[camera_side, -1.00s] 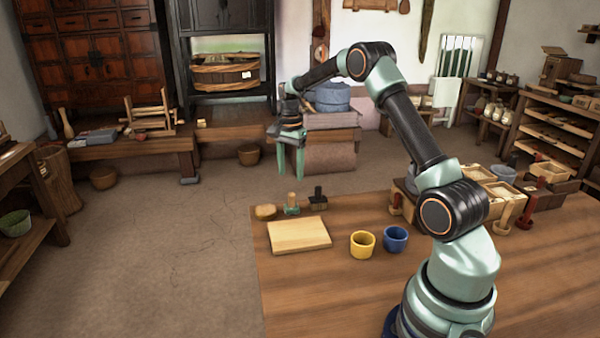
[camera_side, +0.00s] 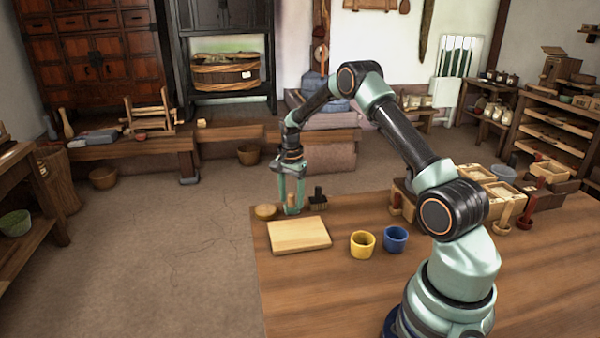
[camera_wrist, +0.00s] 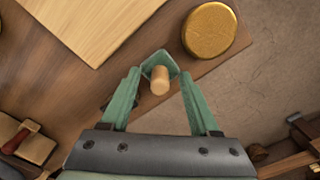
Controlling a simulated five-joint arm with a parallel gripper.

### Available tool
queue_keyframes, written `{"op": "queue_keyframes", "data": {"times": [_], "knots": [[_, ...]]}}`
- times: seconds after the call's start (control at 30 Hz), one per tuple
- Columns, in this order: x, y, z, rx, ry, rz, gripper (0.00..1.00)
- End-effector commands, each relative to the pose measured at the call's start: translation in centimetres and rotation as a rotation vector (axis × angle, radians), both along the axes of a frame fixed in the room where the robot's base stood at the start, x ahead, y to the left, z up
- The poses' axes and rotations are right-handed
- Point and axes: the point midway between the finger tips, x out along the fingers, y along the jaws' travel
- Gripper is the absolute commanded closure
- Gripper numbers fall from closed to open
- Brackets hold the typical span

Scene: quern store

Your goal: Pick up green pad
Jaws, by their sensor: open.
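The green pad (camera_side: 291,211) has a green base and an upright wooden peg handle. It stands near the far left edge of the wooden table. My gripper (camera_side: 292,203) is open and low over it, with one finger on each side of the handle. In the wrist view the green pad (camera_wrist: 153,66) and its handle show between the fingertips (camera_wrist: 160,76). The fingers partly cover the pad. I cannot tell whether they touch it.
A round golden-brown item (camera_side: 265,211) sits just left of the pad; a dark brush (camera_side: 318,199) stands just right. A pale wooden board (camera_side: 299,236) lies in front. A yellow cup (camera_side: 362,244) and a blue cup (camera_side: 396,239) stand further right.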

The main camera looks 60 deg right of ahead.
Motion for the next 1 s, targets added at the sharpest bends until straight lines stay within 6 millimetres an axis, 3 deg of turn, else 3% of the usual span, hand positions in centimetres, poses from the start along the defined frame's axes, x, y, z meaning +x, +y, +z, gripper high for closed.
{"op": "queue_keyframes", "data": {"times": [0.03, 0.1, 0.2, 0.67, 0.87, 1.0], "knots": [[0.0, 0.0, 0.0, 0.000, 0.000, 0.000, 0.42], [0.0, 0.0, 0.0, 0.000, 0.000, 0.000, 0.68], [0.0, 0.0, 0.0, 0.000, 0.000, 0.000, 1.00], [0.1, 0.0, 0.8, -0.001, -0.002, 0.000, 1.00], [0.1, 0.0, 3.4, -0.002, -0.004, 0.000, 1.00], [0.1, -0.1, 6.8, -0.003, -0.006, 0.000, 1.00]]}}
